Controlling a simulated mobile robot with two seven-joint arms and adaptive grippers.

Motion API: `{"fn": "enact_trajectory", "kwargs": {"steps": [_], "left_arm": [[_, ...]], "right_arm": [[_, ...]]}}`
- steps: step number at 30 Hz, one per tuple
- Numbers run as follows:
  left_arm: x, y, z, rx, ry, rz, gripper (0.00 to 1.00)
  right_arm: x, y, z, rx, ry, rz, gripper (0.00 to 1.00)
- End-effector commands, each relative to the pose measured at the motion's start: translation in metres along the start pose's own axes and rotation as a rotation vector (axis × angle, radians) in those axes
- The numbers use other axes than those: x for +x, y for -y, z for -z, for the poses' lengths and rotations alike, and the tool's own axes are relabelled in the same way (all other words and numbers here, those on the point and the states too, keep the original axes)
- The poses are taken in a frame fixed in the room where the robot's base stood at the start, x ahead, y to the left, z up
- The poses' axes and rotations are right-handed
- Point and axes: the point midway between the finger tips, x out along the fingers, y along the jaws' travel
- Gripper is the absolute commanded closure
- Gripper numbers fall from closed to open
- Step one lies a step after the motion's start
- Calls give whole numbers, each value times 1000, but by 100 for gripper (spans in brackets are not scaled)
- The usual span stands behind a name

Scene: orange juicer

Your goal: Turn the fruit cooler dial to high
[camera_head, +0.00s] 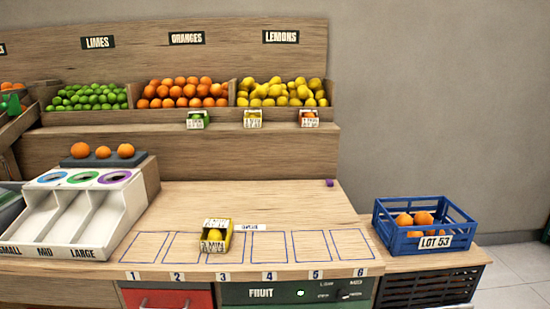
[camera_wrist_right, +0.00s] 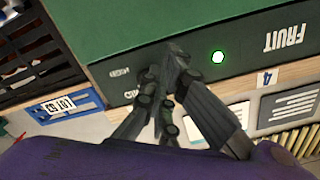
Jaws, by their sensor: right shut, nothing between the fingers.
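The fruit cooler's green front panel (camera_head: 262,293) is under the counter's front edge, with a lit indicator lamp (camera_head: 300,293) and a dark dial (camera_head: 346,296) among small labels to its right. The pointer's setting is too small to read. In the right wrist view the panel (camera_wrist_right: 230,30) appears upside down, with its lamp (camera_wrist_right: 218,57) lit. My right gripper (camera_wrist_right: 172,62) is shut and empty, its fingertips close to the panel beside small white lettering. The fingers cover the dial area; I cannot tell whether they touch it. My left gripper is not in view.
A blue crate (camera_head: 385,222) of oranges stands at the right on a lower, dark-fronted stand. A red drawer (camera_head: 170,299) is left of the panel. A yellow box (camera_head: 203,240) sits on the numbered counter, and a sorting tray (camera_head: 135,205) is at left.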

Motion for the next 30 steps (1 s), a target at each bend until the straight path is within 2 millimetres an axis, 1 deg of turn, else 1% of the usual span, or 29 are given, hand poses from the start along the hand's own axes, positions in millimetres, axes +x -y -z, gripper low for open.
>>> {"fn": "enact_trajectory", "kwargs": {"steps": [4,13,15,17,19,22,24,27,30], "left_arm": [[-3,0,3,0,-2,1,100],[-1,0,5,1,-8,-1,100],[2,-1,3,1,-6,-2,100],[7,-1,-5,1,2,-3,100],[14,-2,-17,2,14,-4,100],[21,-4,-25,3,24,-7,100],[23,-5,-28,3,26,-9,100],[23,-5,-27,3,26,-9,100],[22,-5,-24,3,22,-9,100]], "right_arm": [[-10,0,1,0,-1,0,100],[-11,-1,-1,0,0,-1,100],[-14,-4,-7,2,6,-5,100],[-19,-10,-15,28,4,-16,100],[-23,-13,-16,169,-7,-28,100],[-25,-10,-8,447,-16,-30,100],[-24,-6,0,626,-20,-24,100],[-22,3,10,835,-18,-9,100],[-21,8,15,971,-9,0,100]]}}
